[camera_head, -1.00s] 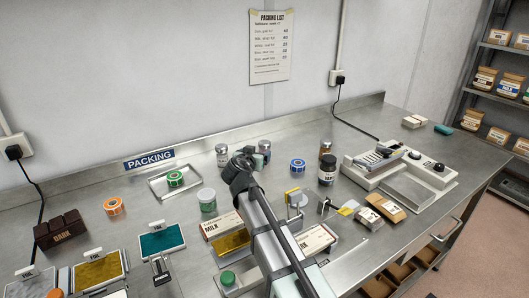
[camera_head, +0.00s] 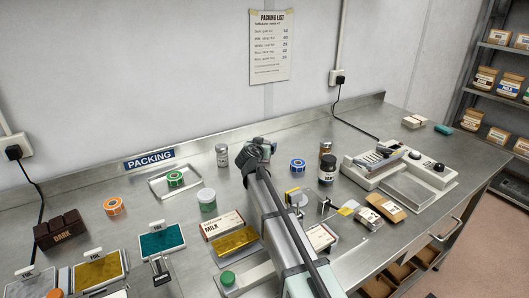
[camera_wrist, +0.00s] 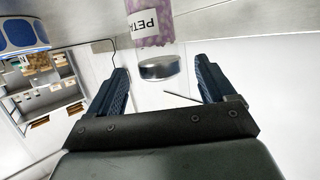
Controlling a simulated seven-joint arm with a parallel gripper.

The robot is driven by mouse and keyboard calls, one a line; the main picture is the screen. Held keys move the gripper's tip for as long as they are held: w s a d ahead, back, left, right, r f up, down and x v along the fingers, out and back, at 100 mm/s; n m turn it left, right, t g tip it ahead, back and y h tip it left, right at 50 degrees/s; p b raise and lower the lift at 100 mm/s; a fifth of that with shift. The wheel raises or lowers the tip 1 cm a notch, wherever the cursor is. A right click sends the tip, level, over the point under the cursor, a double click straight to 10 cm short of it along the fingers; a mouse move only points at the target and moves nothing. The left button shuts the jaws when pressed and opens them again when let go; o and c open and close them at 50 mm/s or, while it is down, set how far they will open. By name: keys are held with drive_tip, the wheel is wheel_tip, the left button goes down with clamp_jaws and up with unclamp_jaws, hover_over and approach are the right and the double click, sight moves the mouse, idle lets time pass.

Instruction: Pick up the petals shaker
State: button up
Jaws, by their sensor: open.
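The petals shaker (camera_wrist: 148,22) shows in the wrist view at the top, upside down in the picture. It is clear with pinkish-purple contents, a white label reading "PETA" and a silver lid (camera_wrist: 160,68). My gripper (camera_wrist: 161,68) is open and empty, with the lid appearing between its two fingertips; I cannot tell if the fingers reach around it. In the head view my gripper (camera_head: 258,150) is over the back middle of the steel bench and hides most or all of the shaker.
A blue tape roll (camera_head: 298,166) stands to the right of my gripper. Another silver-lidded shaker (camera_head: 222,155) stands to its left. The wall is close behind.

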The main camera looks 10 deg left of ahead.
drive_tip(key=shift+x, duration=0.8)
drive_tip(key=c, duration=1.2)
